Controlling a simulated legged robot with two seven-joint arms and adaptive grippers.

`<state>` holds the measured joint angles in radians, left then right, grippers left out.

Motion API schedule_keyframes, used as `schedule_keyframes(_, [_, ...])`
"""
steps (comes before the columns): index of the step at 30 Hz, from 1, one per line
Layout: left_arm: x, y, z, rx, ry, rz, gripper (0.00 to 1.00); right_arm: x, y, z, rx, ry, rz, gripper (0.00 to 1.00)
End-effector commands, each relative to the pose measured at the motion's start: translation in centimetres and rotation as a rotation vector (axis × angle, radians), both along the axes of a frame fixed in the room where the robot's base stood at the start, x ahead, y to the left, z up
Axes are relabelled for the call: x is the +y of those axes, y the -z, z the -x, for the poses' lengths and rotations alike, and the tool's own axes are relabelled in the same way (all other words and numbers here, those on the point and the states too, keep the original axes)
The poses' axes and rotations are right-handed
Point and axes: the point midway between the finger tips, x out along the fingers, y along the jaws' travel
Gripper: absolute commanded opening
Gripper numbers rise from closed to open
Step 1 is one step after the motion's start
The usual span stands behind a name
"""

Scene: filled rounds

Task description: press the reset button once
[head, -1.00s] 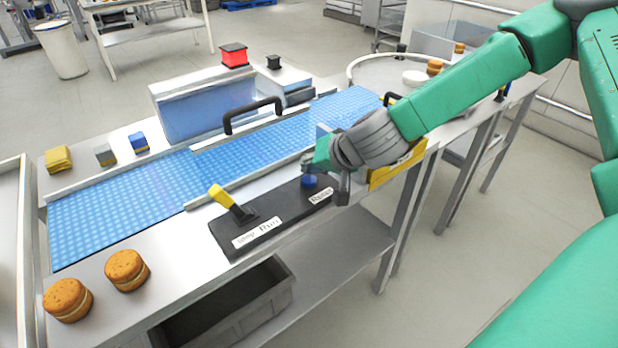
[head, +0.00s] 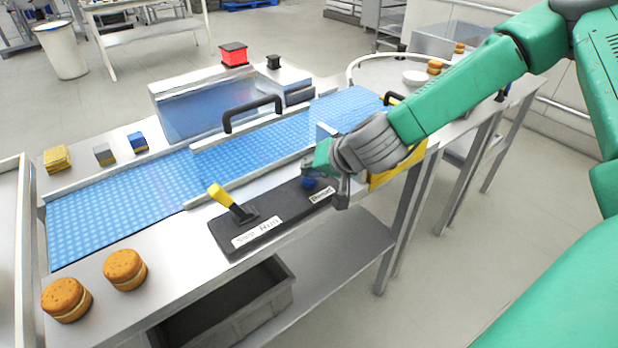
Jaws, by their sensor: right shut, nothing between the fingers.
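The reset button is a small blue button (head: 309,183) on the right end of a black control panel (head: 277,215), with a white label beside it. My right gripper (head: 312,172) is shut and points down right over the button. Its fingertips look to be at the button's top, and they hide part of it; I cannot tell whether the button is pushed in. A yellow lever (head: 221,197) stands tilted on the left part of the same panel. My left gripper is not in view.
A blue conveyor belt (head: 120,208) runs behind the panel, with a black handle (head: 252,113) over it. Two sandwich rounds (head: 125,269) sit at the front left. A red block-shaped lamp (head: 233,54) stands at the back. A grey bin (head: 225,305) is below.

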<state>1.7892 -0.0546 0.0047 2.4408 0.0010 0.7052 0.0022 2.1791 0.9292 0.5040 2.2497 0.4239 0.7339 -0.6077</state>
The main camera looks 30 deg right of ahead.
Motion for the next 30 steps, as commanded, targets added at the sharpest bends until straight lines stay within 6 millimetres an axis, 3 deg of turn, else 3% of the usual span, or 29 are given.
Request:
schedule_keyframes(22, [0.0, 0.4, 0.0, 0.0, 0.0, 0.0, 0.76, 0.0, 0.7, 0.0, 0.002, 0.001, 0.0, 0.0])
schedule_keyframes(30, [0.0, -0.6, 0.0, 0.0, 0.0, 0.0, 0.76, 0.0, -0.3, 0.0, 0.001, 0.0, 0.0, 0.0])
